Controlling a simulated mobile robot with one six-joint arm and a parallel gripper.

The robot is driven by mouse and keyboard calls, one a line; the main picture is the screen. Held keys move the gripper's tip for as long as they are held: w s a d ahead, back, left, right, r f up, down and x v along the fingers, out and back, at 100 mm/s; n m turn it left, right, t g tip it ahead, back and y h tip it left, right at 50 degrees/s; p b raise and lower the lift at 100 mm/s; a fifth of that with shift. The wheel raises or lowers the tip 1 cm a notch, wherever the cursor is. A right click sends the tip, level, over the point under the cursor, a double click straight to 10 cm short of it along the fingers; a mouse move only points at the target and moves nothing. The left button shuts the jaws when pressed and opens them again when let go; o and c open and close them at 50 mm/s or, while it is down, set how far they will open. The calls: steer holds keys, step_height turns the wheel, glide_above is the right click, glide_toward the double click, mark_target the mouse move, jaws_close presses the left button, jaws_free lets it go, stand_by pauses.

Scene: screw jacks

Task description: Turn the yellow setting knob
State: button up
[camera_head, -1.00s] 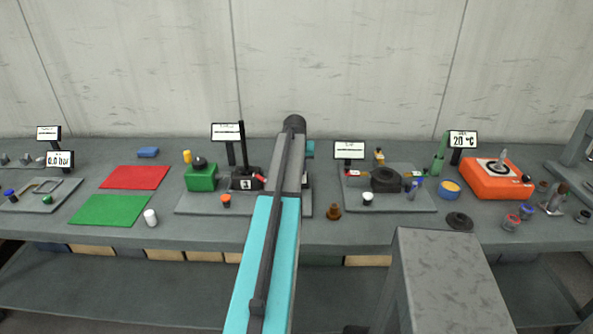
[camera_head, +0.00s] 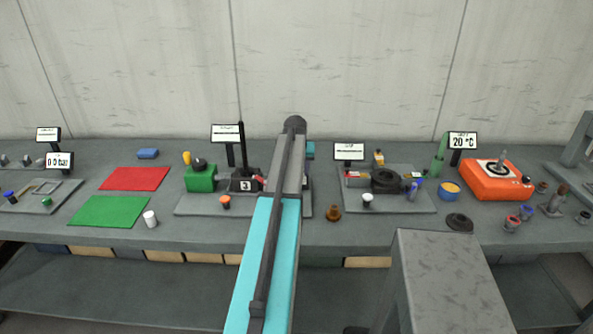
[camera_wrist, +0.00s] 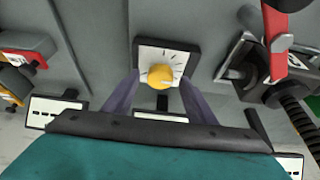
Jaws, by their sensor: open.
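The yellow setting knob (camera_wrist: 160,75) is round and sits on a white plate with dark scale marks (camera_wrist: 148,54), on a dark square block, in the wrist view. My gripper (camera_wrist: 159,82) is open, with one purple-grey finger on each side of the knob. Gaps show between the fingers and the knob, and I see no clear contact. How deep the fingertips reach along the knob is hard to tell. In the head view my arm covers the middle of the bench, and I cannot make out the knob or the fingertips there.
In the wrist view a red lever (camera_wrist: 274,45) with dark clamp parts stands right of the knob, and a red and dark device (camera_wrist: 25,50) is at the left. In the head view a green block (camera_head: 201,179) is left of my arm and a dark round part (camera_head: 386,180) right.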

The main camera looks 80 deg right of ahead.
steer(key=shift+r, duration=0.15)
steer(key=b+v, duration=0.3)
steer(key=v, duration=1)
steer(key=shift+r, duration=0.25)
steer(key=shift+r, duration=0.1)
